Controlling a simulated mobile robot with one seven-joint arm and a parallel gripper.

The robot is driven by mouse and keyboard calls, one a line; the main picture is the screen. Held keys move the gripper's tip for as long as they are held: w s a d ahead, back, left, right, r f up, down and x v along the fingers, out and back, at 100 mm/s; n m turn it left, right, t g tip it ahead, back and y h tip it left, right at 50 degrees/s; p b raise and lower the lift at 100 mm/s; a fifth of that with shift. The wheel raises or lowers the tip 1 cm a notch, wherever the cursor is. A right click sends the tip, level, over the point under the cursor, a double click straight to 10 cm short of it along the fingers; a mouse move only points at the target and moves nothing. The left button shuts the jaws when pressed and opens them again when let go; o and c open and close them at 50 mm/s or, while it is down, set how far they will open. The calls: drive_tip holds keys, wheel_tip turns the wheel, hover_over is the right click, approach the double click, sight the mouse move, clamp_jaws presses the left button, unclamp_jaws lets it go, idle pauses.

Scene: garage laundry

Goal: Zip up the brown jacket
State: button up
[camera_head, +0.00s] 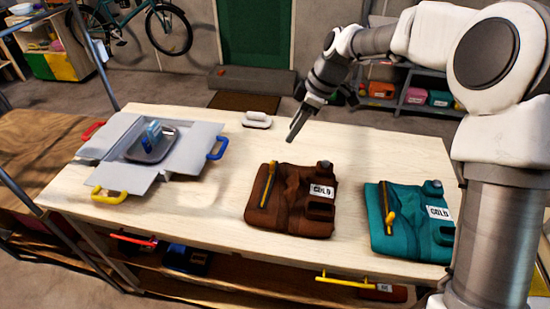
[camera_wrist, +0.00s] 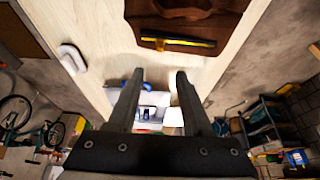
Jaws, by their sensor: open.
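The brown jacket (camera_head: 284,218) lies folded flat on the pale table, with a white "COLD" label on its right half. A yellow zipper strip (camera_head: 267,184) runs along its left part. In the wrist view the brown jacket (camera_wrist: 222,28) is at the top edge, partly cut off, with the yellow and dark zipper strip (camera_wrist: 178,43) lying crosswise. My gripper (camera_head: 292,138) is above the table behind the jacket, apart from it. In the wrist view my gripper (camera_wrist: 159,75) has its two fingers spread with nothing between them.
A teal jacket (camera_head: 385,240) with a similar zipper lies to the right. A grey open box (camera_head: 190,150) with coloured handles holds a metal tray (camera_head: 166,150) at the left. A small white oval object (camera_head: 257,119) is near the back edge. Bare table separates the box and brown jacket.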

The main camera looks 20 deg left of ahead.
sight(273, 162)
drive_tip(key=x, duration=1.3)
drive_tip(key=shift+a+f, duration=0.1)
drive_tip(key=shift+f, duration=0.25)
drive_tip(key=shift+c, duration=0.2)
clamp_jaws()
idle(0.5)
